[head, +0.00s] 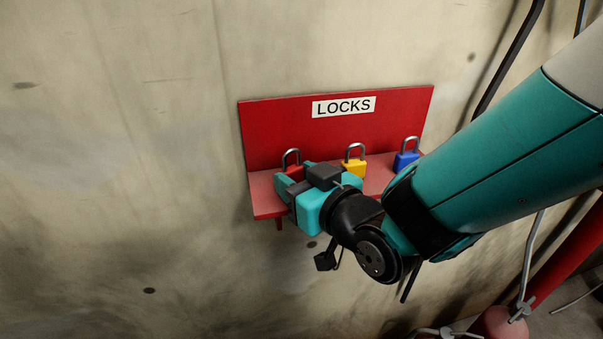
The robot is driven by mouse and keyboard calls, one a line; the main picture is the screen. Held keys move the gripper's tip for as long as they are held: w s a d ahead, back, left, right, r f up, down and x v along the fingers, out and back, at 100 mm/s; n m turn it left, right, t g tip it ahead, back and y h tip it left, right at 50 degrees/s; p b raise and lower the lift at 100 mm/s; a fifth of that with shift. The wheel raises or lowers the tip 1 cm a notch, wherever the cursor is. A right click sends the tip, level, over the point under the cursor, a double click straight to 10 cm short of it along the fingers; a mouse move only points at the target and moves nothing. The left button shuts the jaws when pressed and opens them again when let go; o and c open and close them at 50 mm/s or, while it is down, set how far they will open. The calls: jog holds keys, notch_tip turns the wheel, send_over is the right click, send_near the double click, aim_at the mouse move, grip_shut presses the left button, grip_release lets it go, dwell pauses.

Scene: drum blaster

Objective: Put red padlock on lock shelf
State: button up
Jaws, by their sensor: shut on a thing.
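The red padlock (293,169) is at the left end of the red lock shelf (262,194), with its silver shackle pointing up. My gripper (292,176) reaches in from the front right and is shut on the red padlock. The gripper's teal fingers and housing hide most of the padlock's body. I cannot tell whether its underside touches the shelf surface.
A yellow padlock (355,166) stands on the shelf to the right of my gripper, close to it. A blue padlock (406,160) stands at the right end. The red back panel carries a LOCKS label (343,106). The concrete wall left of the shelf is clear.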

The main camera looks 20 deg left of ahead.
jog(key=shift+f, duration=0.1)
jog(key=shift+s+d+f+b, duration=0.15)
jog(key=shift+f+b, duration=0.6)
jog(key=shift+b, duration=0.15)
jog(key=o, duration=0.8)
jog(key=shift+o, duration=0.2)
jog(key=shift+r+p, duration=0.35)
jog(key=shift+p, duration=0.15)
jog(key=r+b+v, duration=0.1)
jog(key=b+v, duration=1)
jog(key=b, duration=0.1)
jog(key=shift+d, duration=0.3)
jog(key=shift+s+r, duration=0.1)
jog(key=shift+s, duration=0.05)
